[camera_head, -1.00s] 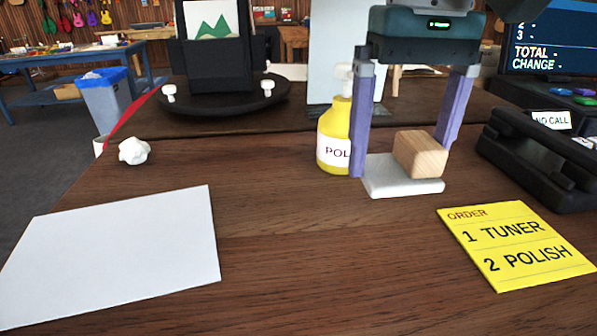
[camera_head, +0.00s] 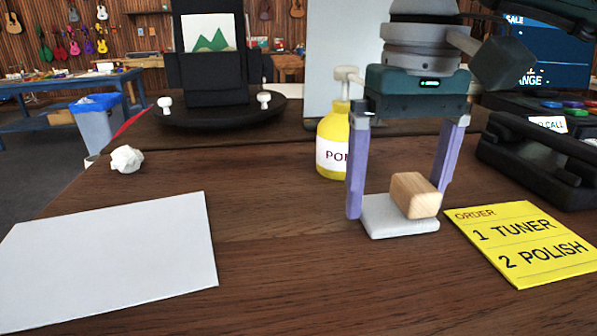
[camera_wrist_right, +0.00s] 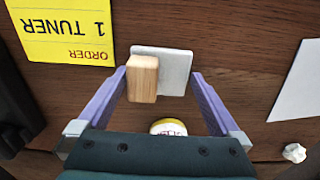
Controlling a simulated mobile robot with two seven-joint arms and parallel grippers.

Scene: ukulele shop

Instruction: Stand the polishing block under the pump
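The polishing block is a wooden block (camera_head: 414,196) on a pale grey pad (camera_head: 385,218), on or just above the brown counter; I cannot tell which. My right gripper (camera_head: 398,200) points down with its purple fingers at opposite sides of the pad, shut on it. The right wrist view shows the wood (camera_wrist_right: 142,80) and pad (camera_wrist_right: 176,72) between the fingertips. The yellow polish bottle (camera_head: 330,150) with its white pump head (camera_head: 347,76) stands behind and left of the block, partly hidden by the right gripper. My left gripper is not in view.
A yellow order card (camera_head: 525,245) lies right of the block, with a black telephone (camera_head: 540,160) behind it. White paper (camera_head: 110,255) and a crumpled ball (camera_head: 127,158) lie left. A black round-based stand (camera_head: 215,110) is at the back. The front middle counter is clear.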

